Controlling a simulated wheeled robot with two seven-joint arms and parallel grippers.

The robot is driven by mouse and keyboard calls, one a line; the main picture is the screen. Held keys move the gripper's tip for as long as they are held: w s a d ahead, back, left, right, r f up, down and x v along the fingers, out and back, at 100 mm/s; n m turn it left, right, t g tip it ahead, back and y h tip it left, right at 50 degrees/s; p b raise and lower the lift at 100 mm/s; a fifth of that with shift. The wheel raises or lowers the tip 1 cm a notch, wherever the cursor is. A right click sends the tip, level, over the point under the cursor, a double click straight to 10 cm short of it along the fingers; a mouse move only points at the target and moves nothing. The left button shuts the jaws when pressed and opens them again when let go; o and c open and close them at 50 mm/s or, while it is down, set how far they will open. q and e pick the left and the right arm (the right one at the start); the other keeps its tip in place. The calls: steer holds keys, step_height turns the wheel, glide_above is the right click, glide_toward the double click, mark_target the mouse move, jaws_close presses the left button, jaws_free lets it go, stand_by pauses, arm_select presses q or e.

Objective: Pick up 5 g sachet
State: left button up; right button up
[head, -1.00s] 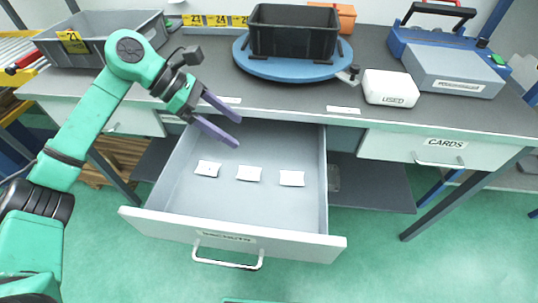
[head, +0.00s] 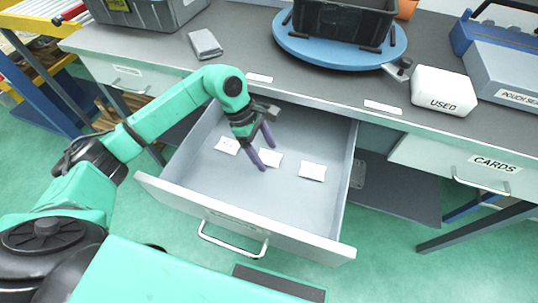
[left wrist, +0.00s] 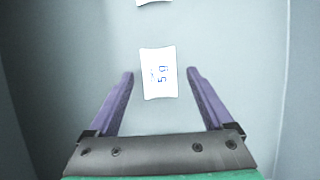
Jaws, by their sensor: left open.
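The small white 5 g sachet (left wrist: 158,73) lies flat on the drawer floor, its blue "5 g" print readable in the left wrist view. In the head view the middle white sachet (head: 275,160) is partly behind my left gripper (head: 267,157). My left gripper (left wrist: 160,77) is open and empty, its purple fingers on either side of the 5 g sachet with gaps. Two more white sachets, a left one (head: 227,146) and a right one (head: 312,171), lie in the drawer, their print too small to read. My right gripper is not in view.
The open drawer (head: 185,204) has raised walls around the sachets. The drawer floor is otherwise clear.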

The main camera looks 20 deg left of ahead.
arm_select(q)
jaws_close()
